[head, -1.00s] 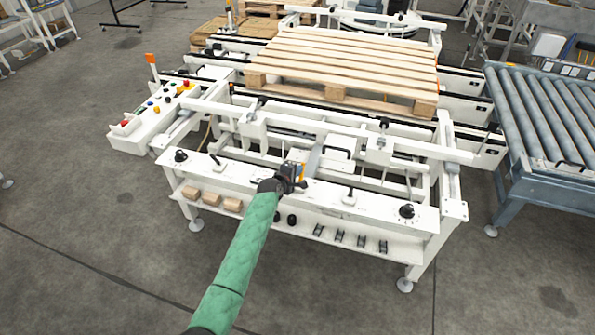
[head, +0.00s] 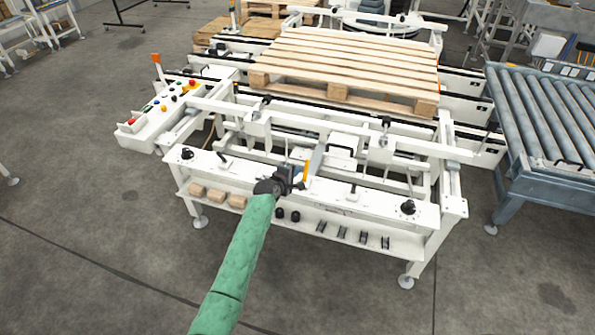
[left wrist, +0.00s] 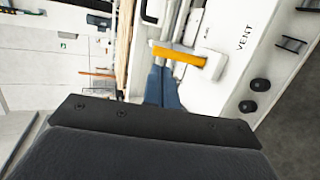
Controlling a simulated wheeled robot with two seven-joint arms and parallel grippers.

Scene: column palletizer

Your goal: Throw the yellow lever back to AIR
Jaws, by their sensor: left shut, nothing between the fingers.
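The yellow lever (head: 306,170) stands on the white front panel of the machine. It shows larger in the left wrist view (left wrist: 180,57), lying across the panel, with the printed word VENT to its right; no AIR label is readable. My left gripper (head: 294,178) is shut and empty, just left of the lever in the head view. In the left wrist view its blue-grey fingers (left wrist: 161,88) end just below the lever; I cannot tell whether they touch it. My right gripper is not in view.
The white panel (head: 385,205) carries black knobs and other small levers. A shelf below holds wooden blocks (head: 217,196) and small metal parts. A wooden pallet (head: 345,62) lies behind. A button box (head: 160,112) stands left, and a roller conveyor (head: 545,115) right.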

